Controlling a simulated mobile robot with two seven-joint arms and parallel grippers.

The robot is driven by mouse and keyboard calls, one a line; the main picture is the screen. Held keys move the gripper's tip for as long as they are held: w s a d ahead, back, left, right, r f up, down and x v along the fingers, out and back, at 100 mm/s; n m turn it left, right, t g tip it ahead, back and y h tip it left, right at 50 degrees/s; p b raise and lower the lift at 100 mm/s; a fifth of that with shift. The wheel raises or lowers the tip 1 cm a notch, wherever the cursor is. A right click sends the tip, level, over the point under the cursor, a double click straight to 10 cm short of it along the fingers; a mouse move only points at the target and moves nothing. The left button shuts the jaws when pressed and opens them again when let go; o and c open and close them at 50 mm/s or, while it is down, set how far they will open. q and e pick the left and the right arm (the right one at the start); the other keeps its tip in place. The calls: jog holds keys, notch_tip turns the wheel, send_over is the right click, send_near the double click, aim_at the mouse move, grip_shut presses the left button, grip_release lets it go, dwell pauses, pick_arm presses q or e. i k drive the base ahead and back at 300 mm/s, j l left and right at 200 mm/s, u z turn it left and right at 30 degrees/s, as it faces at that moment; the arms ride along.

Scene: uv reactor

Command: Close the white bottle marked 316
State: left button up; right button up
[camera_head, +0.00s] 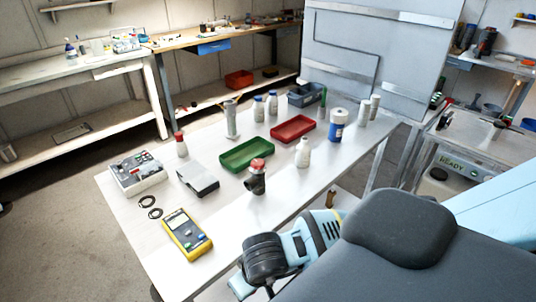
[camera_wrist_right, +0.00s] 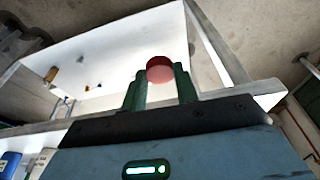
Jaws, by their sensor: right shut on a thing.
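Several white bottles stand on the white table. One white bottle (camera_head: 303,153) is near the front edge, another white bottle (camera_head: 182,148) at the left has a red cap, and two more white bottles (camera_head: 364,112) (camera_head: 375,106) stand at the back right. No number is legible, so I cannot tell which is 316. My right gripper (camera_wrist_right: 159,85) is shut on a round red cap (camera_wrist_right: 160,69), held between its green fingers. My left gripper is not in view.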

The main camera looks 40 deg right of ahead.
aim_at(304, 149)
jog(key=l+u, duration=0.3)
jog(key=k+l+u, duration=0.15)
jog(key=l+u, duration=0.2)
jog(key=k+l+u, duration=0.2)
jog(key=l, duration=0.15)
jog(key=k+l+u, duration=0.15)
jog(key=l, duration=0.2)
jog(key=k+l+u, duration=0.1)
jog(key=l, duration=0.25)
jog(key=k+l+u, duration=0.1)
jog(key=k+l, duration=0.45)
jog(key=l, duration=0.15)
jog(key=k+l, duration=0.25)
jog(key=l, duration=0.25)
jog(key=k+l+u, duration=0.1)
jog(key=k+l, duration=0.2)
jog(key=l, duration=0.15)
